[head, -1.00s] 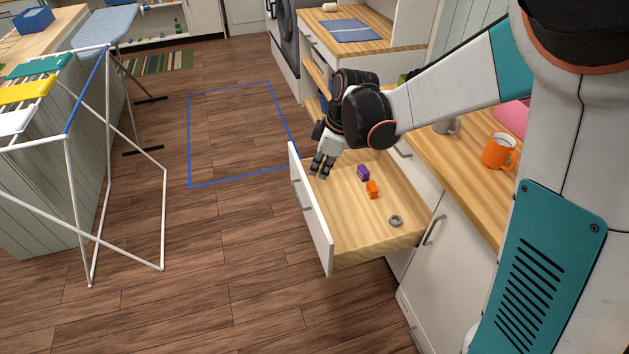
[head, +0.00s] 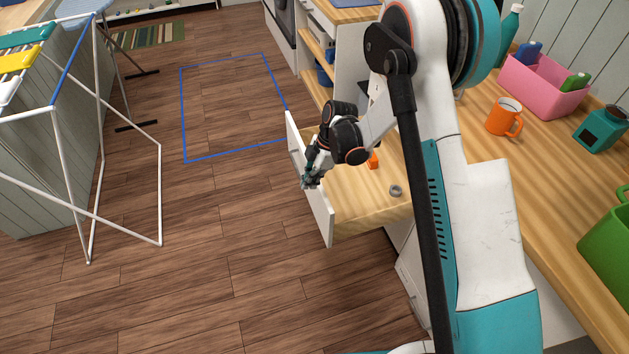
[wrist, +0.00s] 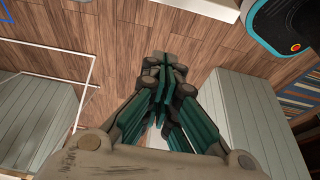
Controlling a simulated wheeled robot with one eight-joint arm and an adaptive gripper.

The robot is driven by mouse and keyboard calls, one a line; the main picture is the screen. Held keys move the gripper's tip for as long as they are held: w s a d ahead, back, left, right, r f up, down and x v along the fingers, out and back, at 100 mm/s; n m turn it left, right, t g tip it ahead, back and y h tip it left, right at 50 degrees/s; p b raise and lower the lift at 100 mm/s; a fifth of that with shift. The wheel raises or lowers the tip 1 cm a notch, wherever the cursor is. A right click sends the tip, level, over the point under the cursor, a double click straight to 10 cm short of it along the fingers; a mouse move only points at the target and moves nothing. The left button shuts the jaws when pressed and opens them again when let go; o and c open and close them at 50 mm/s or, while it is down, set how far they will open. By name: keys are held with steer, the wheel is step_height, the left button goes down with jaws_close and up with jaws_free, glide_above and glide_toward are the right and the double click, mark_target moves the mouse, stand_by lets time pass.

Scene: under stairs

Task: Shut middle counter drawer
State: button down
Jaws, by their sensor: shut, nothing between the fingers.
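The counter drawer (head: 355,212) is pulled open, with its white front panel (head: 319,212) standing well out from the counter. Inside it lie an orange block (head: 373,161) and a grey ring (head: 396,190). My gripper (head: 309,183) is at the drawer's front panel, with its fingers overlapping the panel's top edge in the head view. Whether the fingers touch the panel I cannot tell. The fingers also show in the wrist view (wrist: 165,92), closed together with nothing between them. My arm hides the back of the drawer.
A white drying rack (head: 160,195) stands at the left. The wooden floor (head: 220,240) in front of the drawer is clear. The countertop holds an orange mug (head: 504,117), a pink bin (head: 545,88), a teal bottle (head: 600,130) and a green container (head: 612,240).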

step_height(320, 180, down, 7)
steer(key=d+b, duration=0.1)
steer(key=b, duration=0.2)
steer(key=shift+w+d+r, duration=0.2)
steer(key=shift+d, duration=0.1)
